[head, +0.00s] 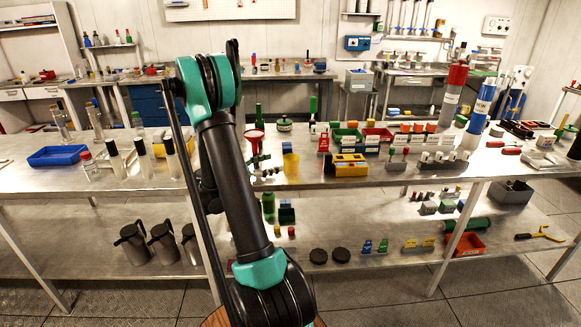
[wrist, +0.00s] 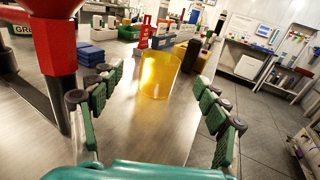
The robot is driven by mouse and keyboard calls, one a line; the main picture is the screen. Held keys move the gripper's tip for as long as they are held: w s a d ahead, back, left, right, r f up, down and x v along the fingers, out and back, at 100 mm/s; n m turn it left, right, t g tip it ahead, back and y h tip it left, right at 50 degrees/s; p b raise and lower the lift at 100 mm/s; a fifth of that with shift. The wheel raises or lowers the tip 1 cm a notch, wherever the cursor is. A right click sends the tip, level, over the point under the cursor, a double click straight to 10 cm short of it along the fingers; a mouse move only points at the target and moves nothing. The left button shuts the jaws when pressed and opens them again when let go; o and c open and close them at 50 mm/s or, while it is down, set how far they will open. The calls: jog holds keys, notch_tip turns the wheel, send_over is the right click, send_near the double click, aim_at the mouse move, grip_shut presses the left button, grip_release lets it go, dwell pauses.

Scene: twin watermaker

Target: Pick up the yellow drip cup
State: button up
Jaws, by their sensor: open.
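The yellow drip cup (wrist: 159,75) stands upright on the metal bench, a translucent cylinder with an open top. In the wrist view it is straight ahead, between and beyond the two green-padded fingers of my gripper (wrist: 160,115). The gripper is open and empty, and the fingers do not appear to touch the cup. In the head view the cup (head: 291,165) is just right of my arm, at the bench's middle. My gripper (head: 258,160) shows there only in part, behind my arm and left of the cup.
A red funnel on a stand (wrist: 57,60) is close on the left in the wrist view. A yellow block holder (head: 348,167) sits right of the cup in the head view. Blue blocks (wrist: 90,54) and bins stand beyond. Bare bench (wrist: 135,125) lies before the cup.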

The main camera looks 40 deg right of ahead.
aim_at(291, 157)
jog(key=d, duration=0.5)
jog(key=s+d, duration=0.1)
jog(key=d, duration=0.2)
jog(key=shift+d, duration=0.15)
jog(key=c, duration=1.3)
jog(key=shift+o, duration=0.2)
jog(key=shift+r, duration=0.15)
